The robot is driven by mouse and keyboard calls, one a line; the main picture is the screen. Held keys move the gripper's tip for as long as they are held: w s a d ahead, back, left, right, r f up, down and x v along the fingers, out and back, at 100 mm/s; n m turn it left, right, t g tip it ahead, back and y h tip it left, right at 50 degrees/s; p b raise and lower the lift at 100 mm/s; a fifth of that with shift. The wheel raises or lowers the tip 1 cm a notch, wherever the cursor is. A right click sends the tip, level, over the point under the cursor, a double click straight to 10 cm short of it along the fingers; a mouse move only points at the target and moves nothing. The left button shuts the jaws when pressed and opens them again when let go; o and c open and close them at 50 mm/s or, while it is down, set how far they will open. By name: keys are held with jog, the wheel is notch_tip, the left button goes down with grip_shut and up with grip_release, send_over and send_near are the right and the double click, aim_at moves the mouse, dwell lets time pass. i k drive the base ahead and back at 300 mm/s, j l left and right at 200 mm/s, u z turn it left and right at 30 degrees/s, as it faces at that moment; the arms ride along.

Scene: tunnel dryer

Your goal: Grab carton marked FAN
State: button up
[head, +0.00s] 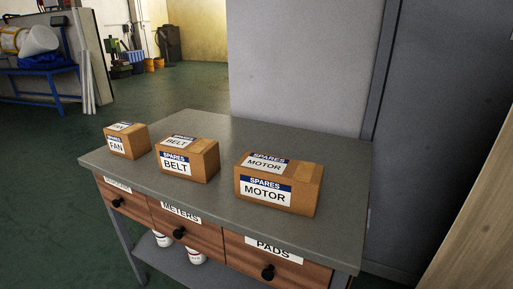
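The carton marked FAN (127,141) is a small brown box with white and blue labels on its top and front. It sits at the left end of a grey-topped table (215,212), close to the front left corner. It is upright and closed. My gripper is not in view.
A BELT carton (187,160) stands just right of the FAN carton, and a larger MOTOR carton (278,184) stands further right. Drawers (187,226) with black knobs run under the tabletop. A grey wall panel (305,65) rises behind. Open green floor (50,190) lies to the left.

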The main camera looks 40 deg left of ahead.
aim_at(130, 140)
jog(key=u, duration=2.1)
